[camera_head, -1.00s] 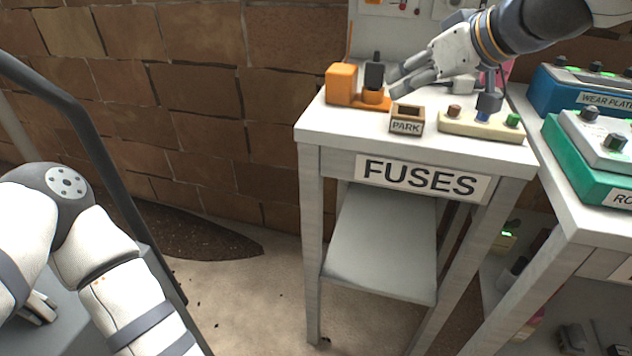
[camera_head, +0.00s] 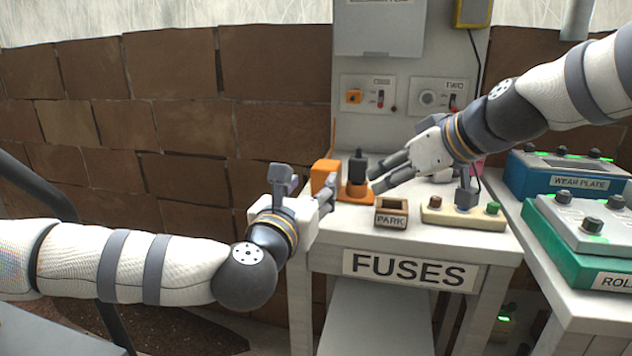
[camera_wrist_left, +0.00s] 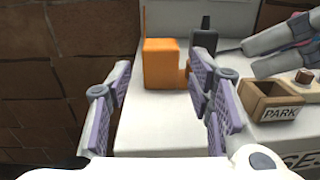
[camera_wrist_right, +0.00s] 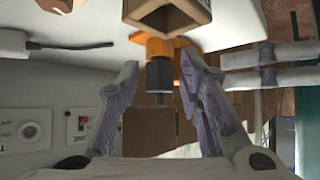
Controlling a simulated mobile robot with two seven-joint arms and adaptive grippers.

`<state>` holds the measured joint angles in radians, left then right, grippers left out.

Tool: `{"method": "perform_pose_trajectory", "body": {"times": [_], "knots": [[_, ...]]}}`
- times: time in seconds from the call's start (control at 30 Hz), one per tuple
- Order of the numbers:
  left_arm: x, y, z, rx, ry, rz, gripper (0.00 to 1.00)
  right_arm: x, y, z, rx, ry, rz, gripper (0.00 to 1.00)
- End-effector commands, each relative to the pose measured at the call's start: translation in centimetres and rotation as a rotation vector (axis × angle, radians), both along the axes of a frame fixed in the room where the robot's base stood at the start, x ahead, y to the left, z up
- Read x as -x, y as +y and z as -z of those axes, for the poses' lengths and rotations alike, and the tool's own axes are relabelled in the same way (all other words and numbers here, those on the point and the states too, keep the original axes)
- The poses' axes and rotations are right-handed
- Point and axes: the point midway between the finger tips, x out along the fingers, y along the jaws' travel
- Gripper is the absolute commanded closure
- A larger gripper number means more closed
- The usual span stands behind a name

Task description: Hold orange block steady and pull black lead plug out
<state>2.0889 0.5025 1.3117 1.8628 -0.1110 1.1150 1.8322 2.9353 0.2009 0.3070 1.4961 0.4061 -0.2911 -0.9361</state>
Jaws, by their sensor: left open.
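The orange block (camera_head: 325,177) stands at the left end of its orange base on the white table. The black lead plug (camera_head: 358,165) stands upright in the base's round orange socket (camera_head: 357,191). My left gripper (camera_head: 328,197) is open at the block's near left side. In the left wrist view the block (camera_wrist_left: 160,65) shows ahead between the spread fingers. My right gripper (camera_head: 378,180) is open, right of the plug. In the right wrist view the plug (camera_wrist_right: 159,76) lines up between the spread fingers; I see no contact.
The PARK box (camera_head: 391,212) stands in front of the plug, close to my right fingers. A cream button panel (camera_head: 463,212) is to its right. The grey back panel (camera_head: 410,130) rises behind. Blue (camera_head: 570,172) and green (camera_head: 585,235) consoles stand at the right.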

Motion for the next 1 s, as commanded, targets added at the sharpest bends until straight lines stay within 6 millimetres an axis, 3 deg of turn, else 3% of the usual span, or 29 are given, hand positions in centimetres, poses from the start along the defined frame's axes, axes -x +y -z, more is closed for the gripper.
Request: {"method": "perform_pose_trajectory", "body": {"times": [0.1, 0.3, 0.5, 0.7, 0.73, 0.9, 1.0], "knots": [[-2.9, -0.8, 0.0, -0.003, -0.001, -0.002, 0.53, 0.0, 0.0, 0.0, 0.000, 0.000, 0.000, 0.67], [-6.6, -1.8, 0.1, -0.003, 0.000, 0.001, 0.53, 0.0, 0.0, 0.0, 0.000, 0.000, 0.000, 0.67], [-7.9, -2.1, 0.1, -0.003, 0.001, 0.001, 0.53, 0.0, 0.0, 0.0, 0.000, 0.000, 0.000, 0.67], [-8.0, -2.1, 0.1, -0.003, 0.001, 0.002, 0.53, 0.0, 0.0, 0.0, 0.000, 0.000, 0.000, 0.67], [-8.0, -2.1, 0.1, -0.004, 0.002, 0.002, 0.55, 0.0, 0.0, 0.0, 0.000, 0.000, 0.000, 0.67], [-8.0, -2.1, 0.1, -0.003, 0.001, 0.002, 0.90, 0.0, 0.0, 0.0, 0.000, 0.000, 0.000, 0.67], [-8.0, -2.1, 0.1, -0.003, 0.001, 0.002, 0.90, 0.0, 0.0, 0.0, 0.000, 0.000, 0.000, 0.67]]}}
